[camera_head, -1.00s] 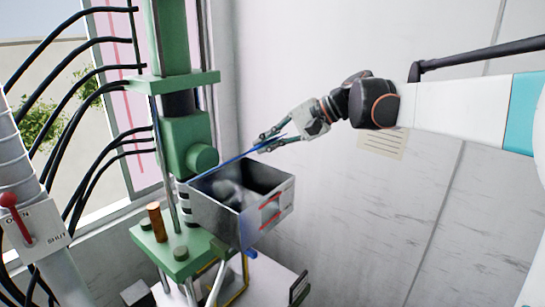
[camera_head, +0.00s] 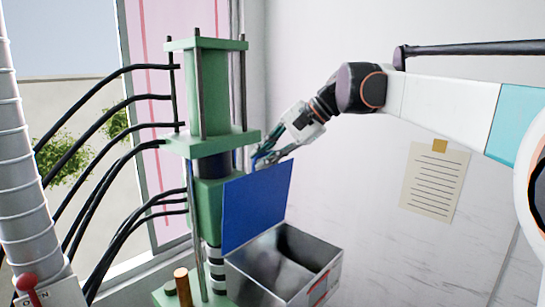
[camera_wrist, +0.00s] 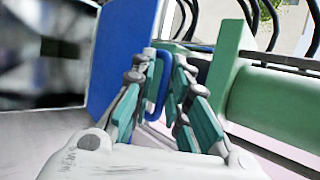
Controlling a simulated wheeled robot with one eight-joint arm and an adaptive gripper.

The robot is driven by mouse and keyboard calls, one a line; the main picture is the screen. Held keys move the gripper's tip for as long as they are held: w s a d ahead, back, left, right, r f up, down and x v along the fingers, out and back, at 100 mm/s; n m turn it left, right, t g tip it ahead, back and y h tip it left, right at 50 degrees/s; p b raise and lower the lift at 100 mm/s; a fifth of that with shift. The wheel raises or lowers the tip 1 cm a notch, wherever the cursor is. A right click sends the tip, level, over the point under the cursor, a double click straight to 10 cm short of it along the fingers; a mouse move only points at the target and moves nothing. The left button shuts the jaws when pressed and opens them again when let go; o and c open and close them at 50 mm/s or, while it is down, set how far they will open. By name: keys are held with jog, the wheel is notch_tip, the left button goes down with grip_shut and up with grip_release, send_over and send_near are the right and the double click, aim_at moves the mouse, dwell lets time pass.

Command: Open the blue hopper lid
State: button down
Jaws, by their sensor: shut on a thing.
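The blue hopper lid (camera_head: 256,205) stands raised, close to upright, at the back edge of the grey metal hopper (camera_head: 320,252). The hopper's open top shows below it. My gripper (camera_head: 265,157) is at the lid's upper edge, behind the lid in the head view. In the wrist view the lid (camera_wrist: 121,45) is at left of the fingers. My gripper (camera_wrist: 168,95) is shut on the lid's blue handle (camera_wrist: 158,88), which passes between the fingers. In the head view the handle is mostly hidden.
The green press column (camera_head: 205,95) with its rods stands close behind the lid and gripper. Black hoses (camera_head: 110,130) run off to the left. A red lever (camera_head: 27,284) is at lower left. A paper note (camera_head: 432,183) hangs on the wall, with free room before it.

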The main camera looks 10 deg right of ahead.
jog(key=shift+w+a+f+g+h, duration=0.1)
jog(key=shift+w+a+g+h, duration=0.2)
jog(key=shift+w+a, duration=0.25)
jog(key=shift+d, duration=0.1)
jog(key=c, duration=1.8)
grip_release()
jog(key=shift+o, duration=0.2)
jog(key=shift+w+a+f, duration=0.15)
jog(key=shift+w+a, duration=0.1)
jog(key=shift+w, duration=0.1)
jog(key=shift+s+d, duration=0.1)
jog(key=shift+s, duration=0.05)
jog(key=shift+r, duration=0.2)
